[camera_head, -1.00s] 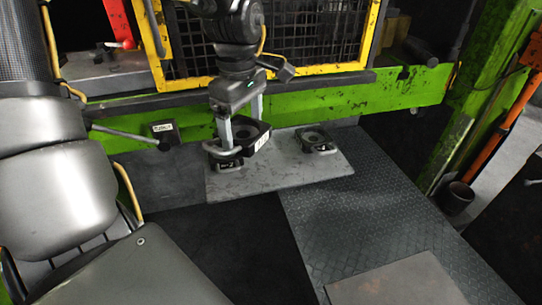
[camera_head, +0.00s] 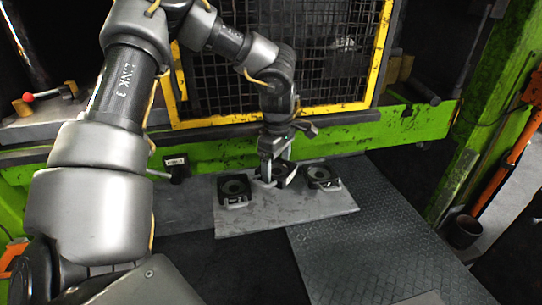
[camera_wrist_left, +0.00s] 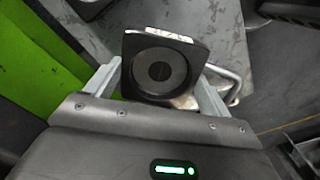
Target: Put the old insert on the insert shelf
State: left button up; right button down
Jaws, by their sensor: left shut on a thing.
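My left gripper (camera_head: 274,172) is shut on a dark square insert (camera_head: 287,173) over the far middle of the grey shelf plate (camera_head: 285,212). In the left wrist view the insert (camera_wrist_left: 160,72) sits between both fingers, with a round ring in its face and a pale label on its far edge. In the head view I cannot tell whether it touches the plate. Two similar inserts stand on the plate, one at its left (camera_head: 234,188) and one at its right (camera_head: 323,178), with the held insert between them. My right gripper is not in view.
A green press beam (camera_head: 350,132) and a yellow-framed mesh guard (camera_head: 320,65) stand behind the plate. A small black labelled block (camera_head: 177,167) is left of it. The front of the plate is bare. Patterned floor plating (camera_head: 390,245) lies to the right.

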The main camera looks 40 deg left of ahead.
aim_at(279, 169)
pick_arm(q)
jog(key=shift+w+f, duration=0.3)
jog(key=shift+w, duration=0.1)
jog(key=shift+w+a+f, duration=0.1)
jog(key=shift+w+f, duration=0.1)
jog(key=shift+f, duration=0.1)
notch_tip(279, 169, down, 3)
jog(key=shift+w+r+p, duration=0.1)
jog(key=shift+p, duration=0.4)
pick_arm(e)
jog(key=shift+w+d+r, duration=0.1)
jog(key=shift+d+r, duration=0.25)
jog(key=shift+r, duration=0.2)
pick_arm(q)
jog(key=shift+f, duration=0.25)
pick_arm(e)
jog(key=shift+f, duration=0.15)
pick_arm(q)
jog(key=o, duration=1.6)
jog(key=shift+f, duration=0.1)
jog(key=o, duration=0.4)
jog(key=shift+s, duration=0.2)
jog(key=shift+c, duration=0.2)
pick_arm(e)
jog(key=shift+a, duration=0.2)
